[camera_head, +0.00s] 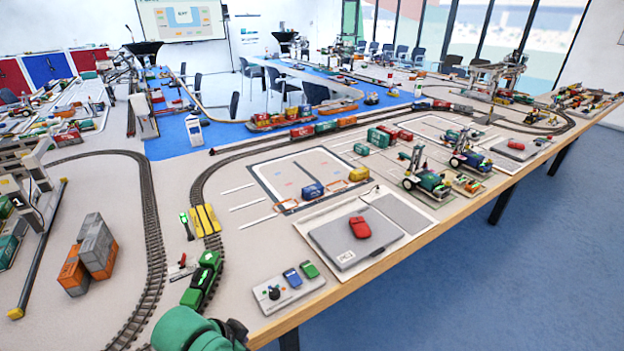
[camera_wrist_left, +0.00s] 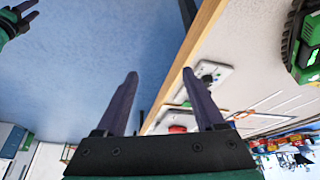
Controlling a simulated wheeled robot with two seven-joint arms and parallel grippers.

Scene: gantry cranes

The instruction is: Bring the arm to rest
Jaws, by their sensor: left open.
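My left gripper (camera_wrist_left: 160,73) shows in the left wrist view with its two dark fingers apart and nothing between them. Past its fingers are the table's wooden edge and the blue floor. Part of another of my grippers (camera_wrist_left: 20,18), which appears to be the right one, is at that view's top left corner, cut off by the frame. In the head view, a green and black part of my arm shows at the bottom edge, near the front of the table; no fingertips can be made out there.
The model table's wooden edge (camera_head: 470,197) runs along the right. Near my arm are a green locomotive (camera_head: 203,280) on the track, a control panel (camera_head: 285,289) and a grey pad (camera_head: 343,246) with a red object (camera_head: 360,227). Open blue floor (camera_head: 480,285) lies right of the table.

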